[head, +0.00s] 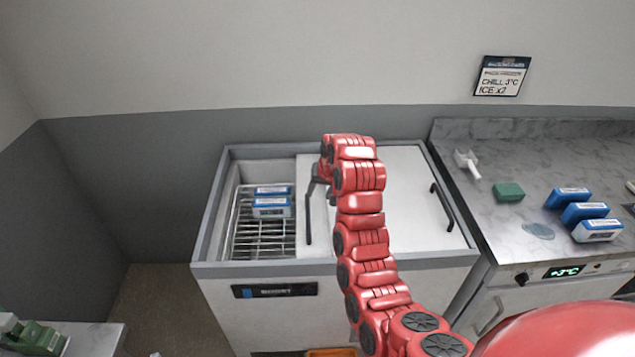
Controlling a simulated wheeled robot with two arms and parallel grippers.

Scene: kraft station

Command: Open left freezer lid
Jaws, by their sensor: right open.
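The white chest freezer (207,222) stands in the middle of the head view. Its left part is uncovered, showing a wire rack (262,240) with blue-and-white boxes (271,207). A white lid panel (315,165) with a dark handle (309,212) has its left edge near the middle of the opening. A second dark handle (442,207) is on the right lid (405,190). My right arm reaches over the lids, and my right gripper (322,188) is open near the middle handle. The arm partly hides the gripper, so contact is unclear. My left gripper is out of view.
A marble counter (485,215) stands to the right, with a green block (508,192), several blue-and-white packs (585,213) and a white tool (467,164). A wall sign (502,77) hangs above. A low table (95,339) is at lower left. Floor left of the freezer is clear.

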